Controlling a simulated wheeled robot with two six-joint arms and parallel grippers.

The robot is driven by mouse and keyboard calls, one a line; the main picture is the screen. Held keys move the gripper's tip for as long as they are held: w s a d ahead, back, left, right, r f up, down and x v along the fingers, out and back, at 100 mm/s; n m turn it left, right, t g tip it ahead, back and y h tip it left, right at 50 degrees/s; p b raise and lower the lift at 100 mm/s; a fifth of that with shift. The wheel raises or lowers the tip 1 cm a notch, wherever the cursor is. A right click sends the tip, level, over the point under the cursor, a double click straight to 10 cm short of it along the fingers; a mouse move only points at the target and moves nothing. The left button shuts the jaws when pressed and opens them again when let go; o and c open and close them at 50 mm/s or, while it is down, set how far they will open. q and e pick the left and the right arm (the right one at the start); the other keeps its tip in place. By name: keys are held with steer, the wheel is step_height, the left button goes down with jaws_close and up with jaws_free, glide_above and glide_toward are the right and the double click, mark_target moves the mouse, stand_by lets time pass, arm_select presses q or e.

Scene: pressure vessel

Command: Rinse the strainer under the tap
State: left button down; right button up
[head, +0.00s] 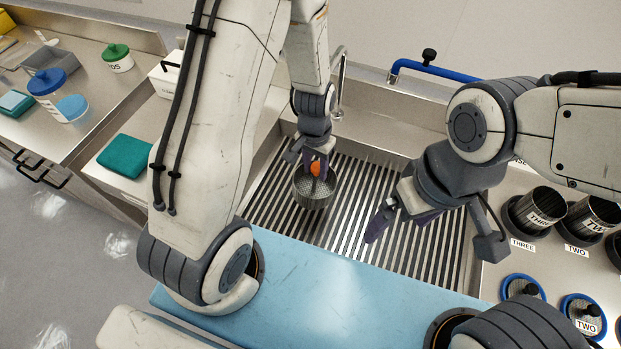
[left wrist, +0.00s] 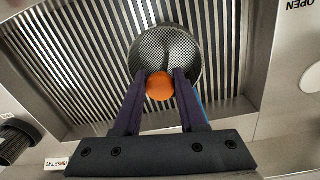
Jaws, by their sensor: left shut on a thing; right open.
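The strainer (head: 314,190) is a round metal mesh basket with an orange knob on it. My left gripper (head: 317,166) is shut on the orange knob and holds the strainer over the slatted sink. In the left wrist view both fingers (left wrist: 160,95) close on the orange knob (left wrist: 160,86), with the mesh (left wrist: 167,52) beyond it. The tap (head: 340,82) is a thin metal spout behind my left gripper, partly hidden by my left arm. My right gripper (head: 402,228) is open and empty over the right part of the sink.
The slatted sink (head: 270,205) fills the middle. A blue pipe (head: 436,71) with a black knob runs behind it. Labelled metal cups (head: 537,209) and blue-rimmed lids (head: 522,287) stand at right. A teal cloth (head: 124,156) and several containers sit on the left counter.

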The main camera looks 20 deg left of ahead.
arm_select(q)
steer(key=s+d+b, duration=0.1)
steer(key=s, duration=0.5)
steer(key=shift+d+b, duration=0.15)
steer(key=shift+b, duration=0.2)
stand_by(1.4)
